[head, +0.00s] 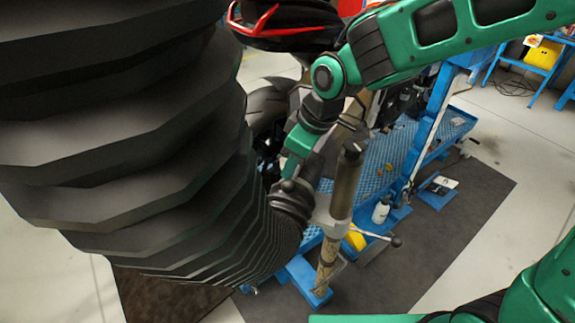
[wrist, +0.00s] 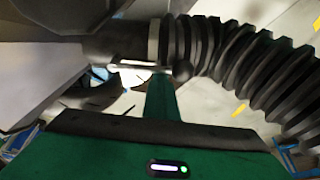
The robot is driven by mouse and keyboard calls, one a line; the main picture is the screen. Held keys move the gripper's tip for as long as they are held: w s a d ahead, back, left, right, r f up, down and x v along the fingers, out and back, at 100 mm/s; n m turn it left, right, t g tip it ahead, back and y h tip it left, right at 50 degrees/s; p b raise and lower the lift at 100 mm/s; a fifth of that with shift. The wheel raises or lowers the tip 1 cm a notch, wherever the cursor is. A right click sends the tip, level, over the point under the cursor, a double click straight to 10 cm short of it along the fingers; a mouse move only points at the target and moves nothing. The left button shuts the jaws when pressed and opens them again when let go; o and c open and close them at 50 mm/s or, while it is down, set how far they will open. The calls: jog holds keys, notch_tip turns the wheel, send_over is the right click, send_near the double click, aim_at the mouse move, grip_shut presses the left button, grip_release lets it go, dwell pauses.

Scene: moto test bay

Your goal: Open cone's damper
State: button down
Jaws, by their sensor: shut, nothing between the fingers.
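The dark cone end (head: 291,204) of the thick hose sits at the middle of the head view. In the wrist view the dark tube (wrist: 115,42) meets the hose at a grey collar. A small dark ball, seemingly the damper's knob (wrist: 182,70), shows just under that collar, with a pale bar to its left. My gripper (wrist: 162,76) is shut and empty, its green fingers pointing up at the tube, close beside the knob. I cannot tell whether they touch. In the head view my gripper (head: 298,163) is just above the cone, partly hidden. The damper flap is not visible.
The black ribbed hose (head: 110,140) fills the left of the head view. An upright olive cylinder (head: 345,185) stands right of my gripper, with a ball-ended lever (head: 395,241) below. A motorcycle (head: 285,25) on a blue lift (head: 385,160) is behind. Open floor lies right.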

jog(key=shift+d, duration=0.15)
jog(key=shift+w+a, duration=0.1)
jog(key=shift+a, duration=0.15)
notch_tip(320, 180, up, 9)
jog(key=shift+a+r, duration=0.15)
jog(key=shift+a, duration=0.05)
dwell(0.5)
